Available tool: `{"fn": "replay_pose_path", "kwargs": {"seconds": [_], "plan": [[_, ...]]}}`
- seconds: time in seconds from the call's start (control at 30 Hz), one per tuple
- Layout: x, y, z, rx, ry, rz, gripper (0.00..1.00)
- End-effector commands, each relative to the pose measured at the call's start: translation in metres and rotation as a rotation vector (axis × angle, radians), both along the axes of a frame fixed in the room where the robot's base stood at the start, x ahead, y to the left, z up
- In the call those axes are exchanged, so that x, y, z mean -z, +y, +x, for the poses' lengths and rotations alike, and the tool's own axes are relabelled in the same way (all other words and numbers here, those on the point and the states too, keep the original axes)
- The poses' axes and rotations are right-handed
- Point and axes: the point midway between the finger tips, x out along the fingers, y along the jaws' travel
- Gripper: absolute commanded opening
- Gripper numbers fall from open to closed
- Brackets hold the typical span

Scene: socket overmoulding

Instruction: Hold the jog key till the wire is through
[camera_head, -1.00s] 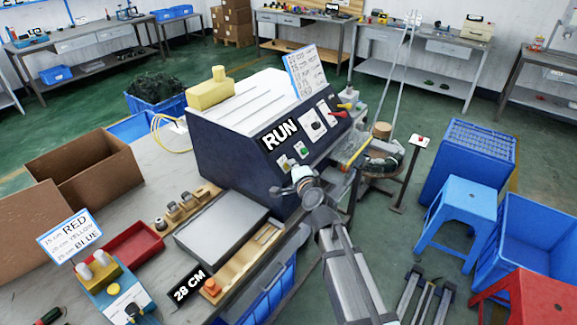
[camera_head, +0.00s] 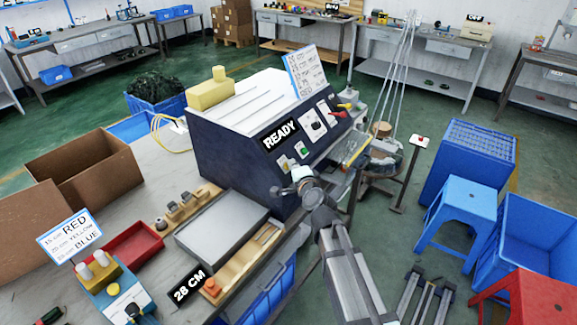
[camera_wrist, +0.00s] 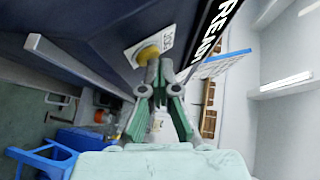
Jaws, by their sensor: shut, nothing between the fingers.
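The dark blue machine (camera_head: 235,150) stands on the bench, and its display (camera_head: 281,136) reads READY. The yellow jog key (camera_wrist: 148,54), with a JOG label beside it, shows in the wrist view. My gripper (camera_wrist: 152,80) is shut and empty, its fingertips at the key and overlapping it in the picture; I cannot tell whether the key is pressed. Yellow wire (camera_head: 160,128) loops at the machine's left end. A yellow strip (camera_head: 357,150) shows at its right end.
A green button (camera_head: 304,151) and a red-handled switch (camera_head: 338,114) are on the same panel. A grey plate (camera_head: 222,225) and a 28 CM sign (camera_head: 188,285) lie in front. A pedestal with a red button (camera_head: 422,140) stands to the right, near blue crates (camera_head: 468,160).

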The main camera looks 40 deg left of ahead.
Motion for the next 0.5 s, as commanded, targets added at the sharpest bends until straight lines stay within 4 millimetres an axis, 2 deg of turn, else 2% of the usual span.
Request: {"fn": "replay_pose_path", "kwargs": {"seconds": [0.5], "plan": [[-0.011,-0.012,0.001,0.000,0.000,0.000,0.00]]}}
